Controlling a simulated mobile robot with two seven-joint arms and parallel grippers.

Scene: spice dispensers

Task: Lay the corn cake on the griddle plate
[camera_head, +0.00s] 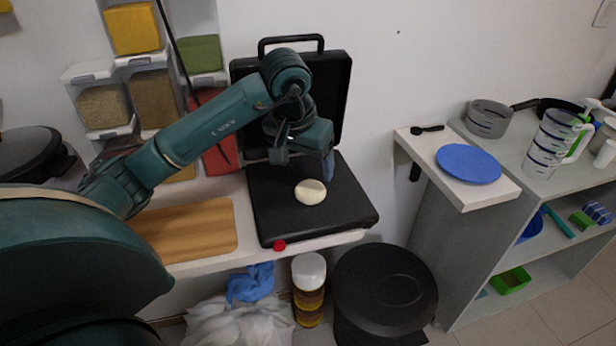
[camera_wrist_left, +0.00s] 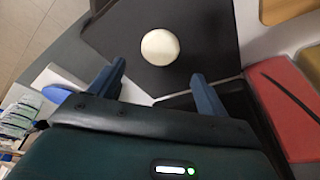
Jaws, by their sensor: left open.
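The corn cake (camera_head: 310,192), a pale round disc, lies flat on the black griddle plate (camera_head: 285,220), a little right of its middle. It also shows in the left wrist view (camera_wrist_left: 160,47), ahead of the fingers and on the dark plate (camera_wrist_left: 205,30). The griddle's black lid with a handle (camera_head: 331,75) stands raised at the back. My left gripper (camera_head: 303,163) is over the rear part of the plate, behind the cake and apart from it. In the left wrist view its two blue fingers (camera_wrist_left: 157,85) are spread with nothing between them. My right gripper is not in view.
A wooden board (camera_head: 190,228) lies left of the griddle. A red knob (camera_head: 279,245) is at the griddle's front edge. Spice dispensers (camera_head: 153,95) stand at the back left. A blue plate (camera_head: 468,163) sits on the right shelf, across a gap. The plate's front is clear.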

